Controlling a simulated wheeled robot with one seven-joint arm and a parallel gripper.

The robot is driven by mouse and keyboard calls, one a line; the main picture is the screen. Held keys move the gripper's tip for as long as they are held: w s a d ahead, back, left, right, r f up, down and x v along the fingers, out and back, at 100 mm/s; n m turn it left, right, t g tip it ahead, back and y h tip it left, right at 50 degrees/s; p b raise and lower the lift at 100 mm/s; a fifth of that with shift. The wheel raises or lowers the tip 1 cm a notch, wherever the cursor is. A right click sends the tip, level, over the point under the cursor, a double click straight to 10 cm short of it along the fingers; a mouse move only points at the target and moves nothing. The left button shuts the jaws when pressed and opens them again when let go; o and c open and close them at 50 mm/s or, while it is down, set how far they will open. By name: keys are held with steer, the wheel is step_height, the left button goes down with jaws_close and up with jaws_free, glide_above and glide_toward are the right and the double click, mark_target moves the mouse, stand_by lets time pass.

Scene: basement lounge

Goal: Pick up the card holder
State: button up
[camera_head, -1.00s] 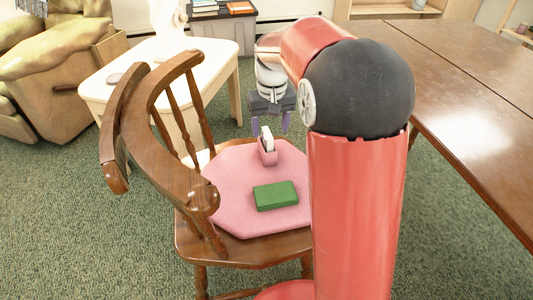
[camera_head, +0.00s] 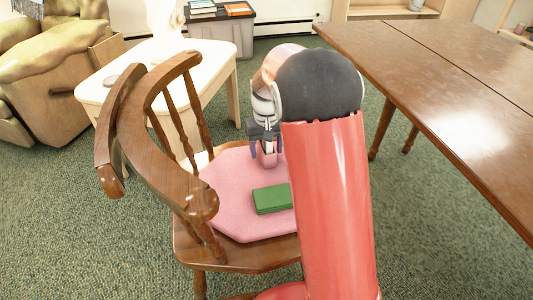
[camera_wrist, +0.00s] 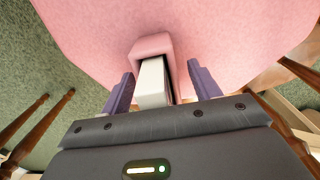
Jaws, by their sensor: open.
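The card holder (camera_head: 267,158) is a small pink box with white cards in it. It stands on the pink seat pad (camera_head: 225,190) of a wooden chair, near the pad's edge. In the wrist view the card holder (camera_wrist: 153,44) shows with its white cards (camera_wrist: 153,82) upright in it. My gripper (camera_wrist: 161,82) is open, its two purple fingers on either side of the holder with gaps. In the head view my gripper (camera_head: 267,152) is low over the holder and hides its upper part.
A green box (camera_head: 272,198) lies on the same pad, partly behind my arm. The chair's wooden backrest (camera_head: 150,130) rises at left. A white table (camera_head: 110,90) stands behind it, and a long brown table (camera_head: 450,80) is at right.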

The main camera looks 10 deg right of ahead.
steer(key=shift+c, duration=0.3)
steer(key=c, duration=1)
